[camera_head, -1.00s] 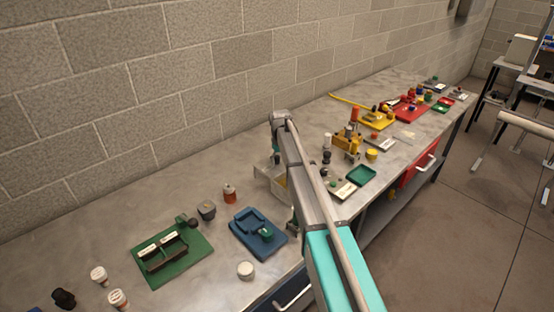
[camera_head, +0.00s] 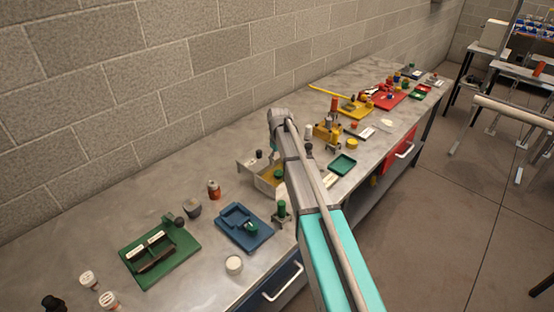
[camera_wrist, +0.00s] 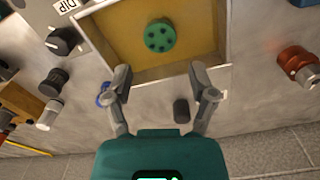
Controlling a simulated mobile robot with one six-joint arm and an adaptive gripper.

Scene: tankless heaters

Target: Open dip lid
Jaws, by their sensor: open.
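The dip box is a pale open-topped box (camera_wrist: 223,30) with a yellow inside, beside a "DIP" label (camera_wrist: 66,5) in the wrist view. A green round piece with dark holes (camera_wrist: 161,36) sits in it. A pale panel with a dark knob (camera_wrist: 181,111) lies along the box's near side in that picture and looks like the lid, clear of the opening. In the head view the panel (camera_head: 246,165) is on the wall side of the box (camera_head: 265,187). My gripper (camera_wrist: 160,72) is open and empty, its fingers either side of the knob in the picture; their height above it is unclear.
A blue tray (camera_head: 235,238) and a green rack (camera_head: 135,265) stand to the left on the metal bench. Yellow blocks (camera_head: 325,131) and a green tray (camera_head: 343,165) are to the right.

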